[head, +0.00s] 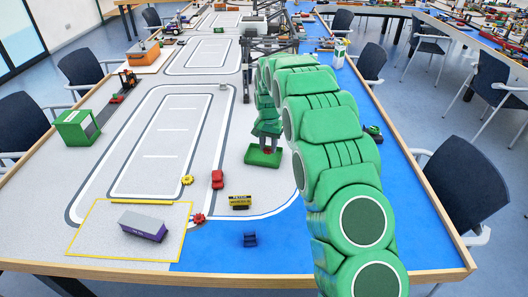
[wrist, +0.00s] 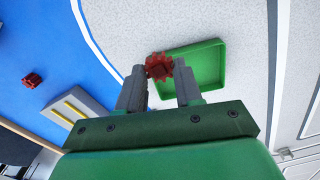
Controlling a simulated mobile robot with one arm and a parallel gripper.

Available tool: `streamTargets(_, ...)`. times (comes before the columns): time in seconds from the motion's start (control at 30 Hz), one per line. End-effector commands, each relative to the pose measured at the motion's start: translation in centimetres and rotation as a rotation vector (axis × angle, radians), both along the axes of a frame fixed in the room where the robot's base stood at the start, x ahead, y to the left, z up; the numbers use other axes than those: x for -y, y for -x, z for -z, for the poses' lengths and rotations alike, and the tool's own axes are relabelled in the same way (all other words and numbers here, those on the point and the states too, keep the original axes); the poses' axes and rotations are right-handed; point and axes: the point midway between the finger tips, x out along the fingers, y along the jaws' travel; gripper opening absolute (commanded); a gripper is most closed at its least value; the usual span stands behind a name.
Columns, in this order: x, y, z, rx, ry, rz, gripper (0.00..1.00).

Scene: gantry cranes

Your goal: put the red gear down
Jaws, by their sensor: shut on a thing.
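My gripper (head: 267,146) points down over the grey part of the table, just above a shallow green tray (head: 251,159). In the wrist view my gripper (wrist: 158,70) is shut on a red gear (wrist: 158,64), held between the two grey fingertips. The gear shows in front of the near left part of the green tray (wrist: 222,64). The tray's visible floor is empty. In the head view the held gear is a small red patch (head: 267,150) at the fingertips, mostly hidden. I cannot tell its exact height above the tray.
Another red gear (head: 198,219) lies by the yellow-outlined area, near a yellow gear (head: 187,180). A lattice crane (head: 262,45) rises behind.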

Motion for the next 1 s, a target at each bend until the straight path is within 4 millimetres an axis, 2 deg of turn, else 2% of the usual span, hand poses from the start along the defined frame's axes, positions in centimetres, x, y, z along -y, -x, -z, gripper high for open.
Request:
streamTargets(0.53, -0.8, -4.7, 2.2, -0.002, -0.001, 0.0, 0.07)
streamTargets(1.0, -1.4, -7.6, 5.9, 0.001, -0.001, 0.0, 0.07)
